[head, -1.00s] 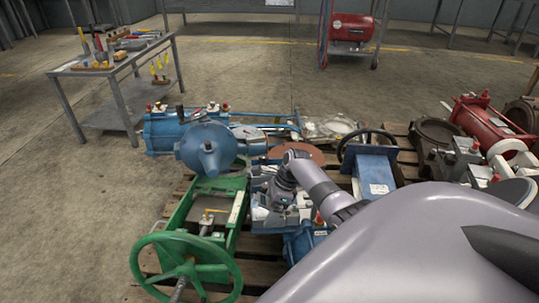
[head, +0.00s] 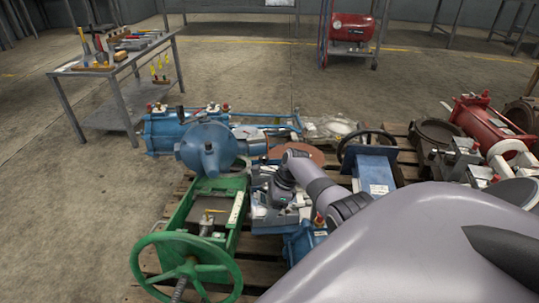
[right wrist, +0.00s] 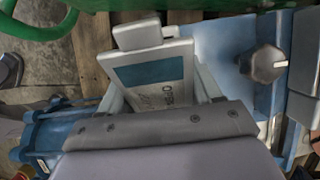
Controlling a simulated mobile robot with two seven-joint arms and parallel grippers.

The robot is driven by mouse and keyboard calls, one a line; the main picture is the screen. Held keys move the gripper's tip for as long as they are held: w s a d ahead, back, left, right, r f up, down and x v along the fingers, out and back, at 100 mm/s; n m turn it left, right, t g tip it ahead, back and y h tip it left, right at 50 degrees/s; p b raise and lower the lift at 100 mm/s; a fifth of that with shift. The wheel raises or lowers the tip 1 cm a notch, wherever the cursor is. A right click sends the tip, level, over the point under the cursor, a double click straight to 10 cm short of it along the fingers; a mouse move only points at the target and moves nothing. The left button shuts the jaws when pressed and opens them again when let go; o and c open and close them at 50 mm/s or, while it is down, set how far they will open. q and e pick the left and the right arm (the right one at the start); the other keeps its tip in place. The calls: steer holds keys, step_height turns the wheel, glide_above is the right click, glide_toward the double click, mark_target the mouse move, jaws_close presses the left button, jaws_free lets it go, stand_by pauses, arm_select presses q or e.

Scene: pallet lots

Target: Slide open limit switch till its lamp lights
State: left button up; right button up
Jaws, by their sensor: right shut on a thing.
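In the head view my right gripper (head: 281,199) points down among grey parts on a blue valve assembly (head: 303,243); the switch is hard to make out there. I cannot make out a lit lamp in either view. My left gripper is not in view.
A green frame with a handwheel (head: 187,262) stands close on the left. A blue actuator (head: 207,147) and a blue gate valve with a dark handwheel (head: 368,150) stand nearby on the pallet. Red cylinders (head: 490,125) lie at right.

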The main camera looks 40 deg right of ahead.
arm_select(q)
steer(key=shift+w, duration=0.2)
arm_select(e)
steer(key=o, duration=1.4)
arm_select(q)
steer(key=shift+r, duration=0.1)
arm_select(e)
steer(key=shift+s+d+r+p, duration=0.1)
steer(key=shift+d+r+p, duration=0.05)
steer(key=shift+r+p, duration=0.25)
steer(key=shift+p+v, duration=0.65)
steer(key=shift+v, duration=0.3)
steer(key=p+v, duration=0.2)
steer(key=v, duration=0.1)
steer(key=shift+r, duration=0.25)
steer(key=shift+s+d+r+p, duration=0.1)
steer(key=shift+d+r+p, duration=0.05)
steer(key=shift+r+p, duration=0.2)
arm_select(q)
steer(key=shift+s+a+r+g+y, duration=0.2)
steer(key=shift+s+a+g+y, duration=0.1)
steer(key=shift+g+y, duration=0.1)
arm_select(e)
steer(key=shift+d, duration=0.1)
